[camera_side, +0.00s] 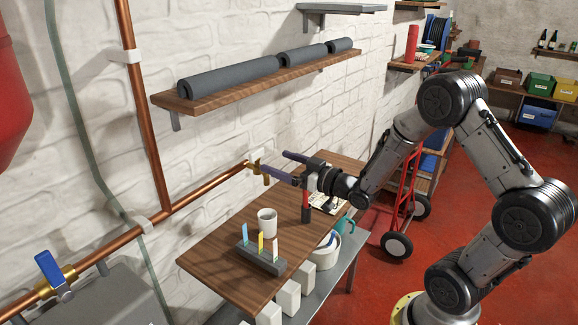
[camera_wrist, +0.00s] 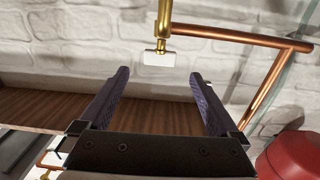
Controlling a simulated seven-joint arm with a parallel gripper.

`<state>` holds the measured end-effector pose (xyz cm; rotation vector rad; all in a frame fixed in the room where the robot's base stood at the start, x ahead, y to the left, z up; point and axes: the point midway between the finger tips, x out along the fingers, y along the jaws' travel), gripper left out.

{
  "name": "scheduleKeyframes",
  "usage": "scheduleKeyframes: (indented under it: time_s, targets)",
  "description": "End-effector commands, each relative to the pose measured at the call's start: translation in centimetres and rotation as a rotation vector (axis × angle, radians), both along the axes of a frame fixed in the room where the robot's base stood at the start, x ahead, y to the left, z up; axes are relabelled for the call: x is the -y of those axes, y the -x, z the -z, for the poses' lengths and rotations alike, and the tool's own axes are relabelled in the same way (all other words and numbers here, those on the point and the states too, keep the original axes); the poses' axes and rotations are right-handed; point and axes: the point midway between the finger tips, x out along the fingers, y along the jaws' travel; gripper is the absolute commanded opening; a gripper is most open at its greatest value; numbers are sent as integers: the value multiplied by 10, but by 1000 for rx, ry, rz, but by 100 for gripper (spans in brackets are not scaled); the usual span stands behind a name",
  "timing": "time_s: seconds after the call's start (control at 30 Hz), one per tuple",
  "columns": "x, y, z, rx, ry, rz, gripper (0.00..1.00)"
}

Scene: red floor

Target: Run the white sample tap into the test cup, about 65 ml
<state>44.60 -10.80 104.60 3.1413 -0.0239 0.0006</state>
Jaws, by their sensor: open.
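The white sample tap is a small brass fitting on the copper pipe at the wall, with a white handle. In the side view its handle (camera_side: 257,156) is partly behind my gripper (camera_side: 275,162). In the wrist view the white handle (camera_wrist: 160,58) lies just beyond and between the fingertips of my gripper (camera_wrist: 159,74), with the brass body (camera_wrist: 163,22) above it. My fingers are open with nothing between them, and they look apart from the handle.
A grey holder (camera_side: 262,258) with colored strips stands near the cup on the wooden table (camera_side: 215,262). A shelf (camera_side: 250,82) with grey pipe insulation hangs above. A blue-handled valve (camera_side: 50,268) sits on the pipe at lower left. A teal can (camera_side: 345,224) and white bucket stand right of the table.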

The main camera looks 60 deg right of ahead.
Motion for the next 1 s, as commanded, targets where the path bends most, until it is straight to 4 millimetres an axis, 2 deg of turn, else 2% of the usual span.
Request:
scheduleKeyframes:
  time_s: [0.1, 0.23, 0.57, 0.67, 0.77, 0.87, 0.9, 1.0]
  targets:
    - [1, 15, 0, 0, 0, 2, 98]
    - [0, 22, 0, 1, 0, 1, 98]
    - [0, 24, 0, 1, 0, -1, 98]
    - [-8, 22, -2, 5, 3, -19, 98]
    - [-22, 16, -28, 54, 26, -54, 98]
    - [-40, 13, -70, 126, 56, -91, 98]
    - [-49, 13, -90, 150, 69, -101, 98]
    - [-66, 17, -132, 151, 100, -101, 98]
